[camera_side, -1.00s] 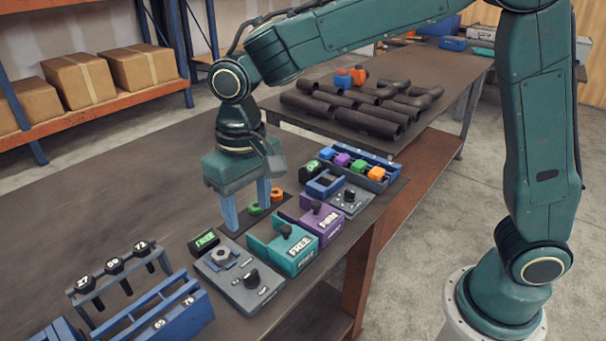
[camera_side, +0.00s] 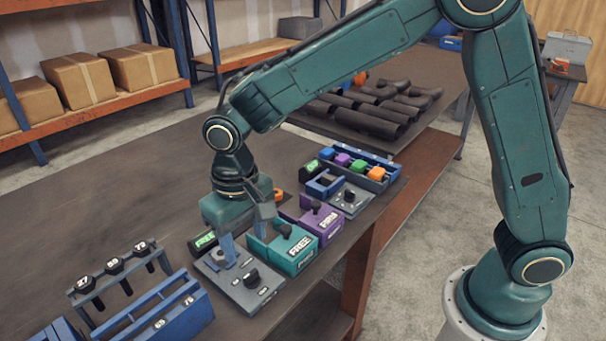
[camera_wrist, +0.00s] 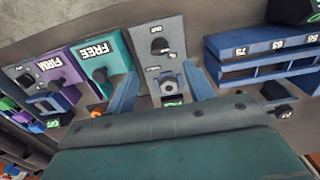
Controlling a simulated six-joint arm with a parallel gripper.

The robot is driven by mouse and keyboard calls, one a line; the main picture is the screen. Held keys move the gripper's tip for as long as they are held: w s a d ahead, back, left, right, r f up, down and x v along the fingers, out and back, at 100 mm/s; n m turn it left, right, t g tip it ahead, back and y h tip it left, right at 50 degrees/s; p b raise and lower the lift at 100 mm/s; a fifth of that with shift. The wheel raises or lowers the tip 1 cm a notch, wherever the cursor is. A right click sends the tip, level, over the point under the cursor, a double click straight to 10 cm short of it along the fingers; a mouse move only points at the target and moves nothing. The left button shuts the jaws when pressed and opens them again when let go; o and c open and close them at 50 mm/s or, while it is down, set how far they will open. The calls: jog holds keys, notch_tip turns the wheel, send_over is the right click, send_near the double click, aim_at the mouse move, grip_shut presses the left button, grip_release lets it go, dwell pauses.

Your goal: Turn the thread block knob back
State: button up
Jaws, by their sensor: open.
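A grey block (camera_side: 232,283) with a black knob (camera_side: 252,278) stands near the table's front edge; I take it for the thread block, as its small lettering is unreadable. In the wrist view the knob (camera_wrist: 159,46) is near the top of the block (camera_wrist: 172,27), with a grey metal hex piece (camera_wrist: 168,85) below it. My gripper (camera_side: 245,250) is over the block's back half. In the wrist view my gripper (camera_wrist: 162,72) is open, its blue fingers on either side of the block around the hex piece, apart from the knob. Whether the fingers touch anything is unclear.
A teal FREE block (camera_side: 294,255) and a purple FIRM block (camera_side: 322,222) stand close to the right. A blue rack (camera_side: 165,312) and a stand of numbered black tools (camera_side: 115,268) are to the left. The table's back left is clear.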

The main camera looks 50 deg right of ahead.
aim_at(250, 273)
notch_tip(250, 273, down, 8)
jog(key=shift+f, duration=0.15)
dwell(0.3)
jog(key=c, duration=1)
